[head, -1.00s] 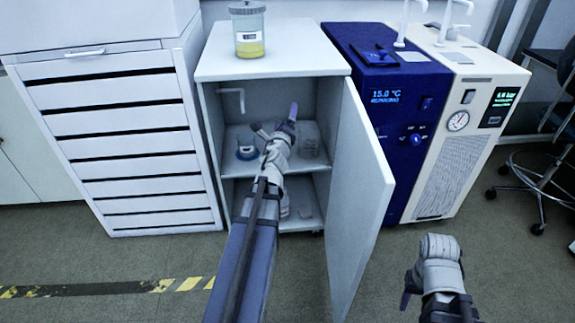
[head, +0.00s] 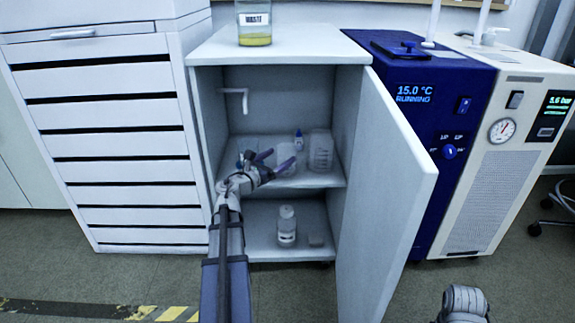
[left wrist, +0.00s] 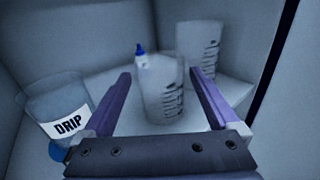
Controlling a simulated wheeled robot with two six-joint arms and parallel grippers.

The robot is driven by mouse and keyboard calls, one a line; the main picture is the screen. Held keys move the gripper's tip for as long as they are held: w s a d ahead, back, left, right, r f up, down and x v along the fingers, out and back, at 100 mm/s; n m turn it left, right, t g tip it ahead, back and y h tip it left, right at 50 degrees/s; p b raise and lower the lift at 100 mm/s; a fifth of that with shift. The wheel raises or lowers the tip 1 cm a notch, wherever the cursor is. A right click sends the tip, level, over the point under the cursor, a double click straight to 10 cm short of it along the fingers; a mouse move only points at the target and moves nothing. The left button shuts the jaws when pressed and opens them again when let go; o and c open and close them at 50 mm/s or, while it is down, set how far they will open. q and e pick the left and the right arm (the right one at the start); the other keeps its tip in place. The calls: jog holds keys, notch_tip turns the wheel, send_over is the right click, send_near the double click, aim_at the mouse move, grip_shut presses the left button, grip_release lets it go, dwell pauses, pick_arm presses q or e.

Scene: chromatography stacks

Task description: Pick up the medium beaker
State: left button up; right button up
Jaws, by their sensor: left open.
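Two clear graduated beakers stand on the cabinet's middle shelf. The smaller, nearer beaker (head: 286,158) shows between my left fingers in the left wrist view (left wrist: 166,95); it seems to be the medium one. The larger beaker (head: 320,151) stands behind it to the right, also in the left wrist view (left wrist: 198,52). My left gripper (head: 269,163) is open, its purple fingers pointing at the nearer beaker; no grip on it shows. Of my right arm, only a grey part (head: 463,303) shows at the bottom right; its fingers are not visible.
A container labelled DRIP (left wrist: 62,112) is left of the left fingers. A small blue-capped bottle (head: 298,141) stands behind the beakers. A white bottle (head: 287,226) is on the lower shelf. The cabinet's open door (head: 385,190) stands at the right. A waste jar (head: 254,24) is on top.

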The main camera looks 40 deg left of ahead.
aim_at(292, 147)
pick_arm(q)
jog(key=shift+w+a+r, duration=0.1)
jog(key=shift+w, duration=1.8)
jog(key=shift+w+a, duration=0.1)
jog(key=shift+w, duration=1.75)
jog(key=c, duration=1.1)
jog(key=shift+r, duration=0.1)
notch_tip(292, 147, up, 10)
jog(key=p, duration=1)
